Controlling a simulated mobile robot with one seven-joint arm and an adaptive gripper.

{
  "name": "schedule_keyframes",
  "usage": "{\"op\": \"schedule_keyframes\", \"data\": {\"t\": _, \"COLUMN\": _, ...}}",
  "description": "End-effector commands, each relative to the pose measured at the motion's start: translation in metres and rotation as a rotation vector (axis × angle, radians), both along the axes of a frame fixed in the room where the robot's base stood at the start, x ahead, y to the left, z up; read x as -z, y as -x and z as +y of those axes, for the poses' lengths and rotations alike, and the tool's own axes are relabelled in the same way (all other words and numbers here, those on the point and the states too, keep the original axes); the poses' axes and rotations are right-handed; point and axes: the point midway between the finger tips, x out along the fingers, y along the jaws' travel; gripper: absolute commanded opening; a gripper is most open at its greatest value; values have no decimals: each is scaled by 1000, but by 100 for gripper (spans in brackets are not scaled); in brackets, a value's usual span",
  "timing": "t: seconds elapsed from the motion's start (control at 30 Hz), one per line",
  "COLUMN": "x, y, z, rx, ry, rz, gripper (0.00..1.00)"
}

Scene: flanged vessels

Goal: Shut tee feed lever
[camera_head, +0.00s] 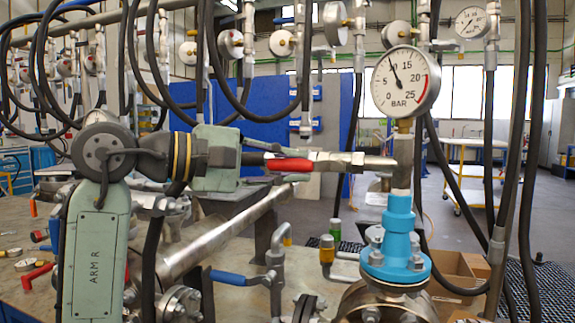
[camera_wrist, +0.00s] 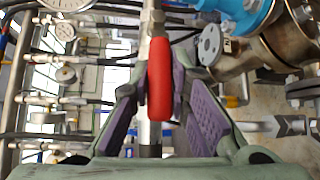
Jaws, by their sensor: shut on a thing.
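The red lever (camera_head: 288,164) is on a horizontal metal branch pipe (camera_head: 345,162) that runs to the tee (camera_head: 402,170) under a pressure gauge. In the head view the lever appears nearly in line with this pipe. My gripper (camera_head: 264,160) comes in from the left and is shut on the red lever. In the wrist view the red lever (camera_wrist: 160,78) stands upright in the picture between the purple finger pads of my gripper (camera_wrist: 154,88). The valve body behind the lever is partly hidden by the lever and fingers.
The round gauge (camera_head: 407,80) stands above the tee, and a blue flanged fitting (camera_head: 397,240) is below it. A blue lever (camera_head: 228,278) is low in front. Black hoses (camera_head: 518,130) hang at the right. A thick slanted pipe (camera_head: 225,235) runs below my arm.

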Motion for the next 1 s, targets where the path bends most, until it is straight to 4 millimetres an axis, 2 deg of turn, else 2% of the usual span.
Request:
{"op": "schedule_keyframes", "data": {"t": 0.2, "x": 0, "y": 0, "z": 0, "rx": 0, "ry": 1, "rz": 0, "gripper": 0}}
{"op": "schedule_keyframes", "data": {"t": 0.77, "x": -1, "y": 0, "z": 0, "rx": -1, "ry": 3, "rz": 0, "gripper": 0}}
{"op": "schedule_keyframes", "data": {"t": 1.0, "x": 4, "y": -9, "z": 0, "rx": 1, "ry": 49, "rz": 15, "gripper": 0}}
